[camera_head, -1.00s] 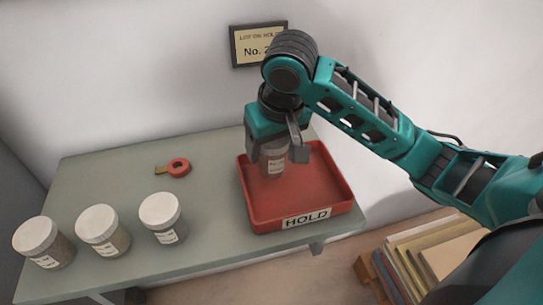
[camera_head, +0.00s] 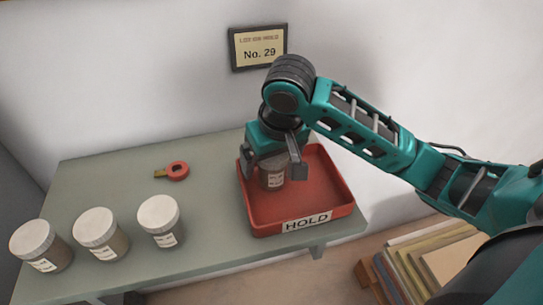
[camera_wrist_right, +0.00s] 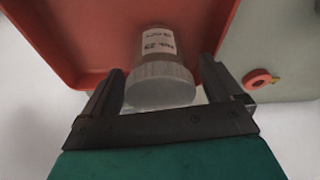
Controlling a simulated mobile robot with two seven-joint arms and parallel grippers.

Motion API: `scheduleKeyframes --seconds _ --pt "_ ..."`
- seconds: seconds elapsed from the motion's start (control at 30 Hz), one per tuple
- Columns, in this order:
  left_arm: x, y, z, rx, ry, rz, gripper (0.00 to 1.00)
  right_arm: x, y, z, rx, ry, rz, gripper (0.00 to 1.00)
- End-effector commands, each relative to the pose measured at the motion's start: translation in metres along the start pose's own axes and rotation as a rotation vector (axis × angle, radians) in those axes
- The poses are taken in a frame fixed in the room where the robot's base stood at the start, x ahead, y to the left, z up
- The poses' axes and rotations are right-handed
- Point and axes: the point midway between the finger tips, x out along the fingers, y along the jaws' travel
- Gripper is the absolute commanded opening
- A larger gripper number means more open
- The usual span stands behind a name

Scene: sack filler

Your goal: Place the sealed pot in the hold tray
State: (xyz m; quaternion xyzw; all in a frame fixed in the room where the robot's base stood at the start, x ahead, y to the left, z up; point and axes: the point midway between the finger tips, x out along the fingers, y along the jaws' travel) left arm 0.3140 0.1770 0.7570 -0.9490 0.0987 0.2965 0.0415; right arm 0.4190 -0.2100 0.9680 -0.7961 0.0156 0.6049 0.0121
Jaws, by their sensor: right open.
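The red hold tray (camera_head: 318,200), labelled HOLD on its front, sits on the right part of the table. A lidded pot (camera_head: 271,181) with a white label is inside the tray near its left side; it looks upright. My right gripper (camera_head: 273,168) is above it, with fingers on either side of the pot's upper part. In the right wrist view the pot (camera_wrist_right: 162,80) is between the open fingers (camera_wrist_right: 163,70), with gaps at both sides. The gripper partly hides the pot's lid in the head view. My left gripper is not in view.
Several lidded pots, such as this one (camera_head: 160,222), stand at the table's (camera_head: 120,180) front left. A red tape roll (camera_head: 178,171) lies left of the tray. A sign (camera_head: 258,48) reading No. 29 hangs on the wall.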

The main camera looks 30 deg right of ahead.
Motion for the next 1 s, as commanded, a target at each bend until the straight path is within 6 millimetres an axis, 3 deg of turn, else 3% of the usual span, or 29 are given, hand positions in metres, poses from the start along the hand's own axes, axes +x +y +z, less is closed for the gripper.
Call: scheduleKeyframes --seconds 0.17,0.27,0.43,0.8,1.0 --pt "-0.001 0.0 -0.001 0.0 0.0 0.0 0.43 -0.009 0.0 -0.002 0.0 0.003 -0.001 0.93" --pt "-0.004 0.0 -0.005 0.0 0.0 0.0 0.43 -0.026 -0.001 -0.003 0.0 0.005 -0.003 0.93" --pt "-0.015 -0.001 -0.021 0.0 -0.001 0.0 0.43 -0.071 0.001 -0.004 -0.002 0.007 0.004 0.93" --pt "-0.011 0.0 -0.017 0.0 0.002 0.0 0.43 -0.111 0.0 -0.002 -0.002 0.006 0.001 0.93" --pt "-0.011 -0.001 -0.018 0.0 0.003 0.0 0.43 -0.121 0.0 -0.001 0.0 0.002 0.001 0.93"
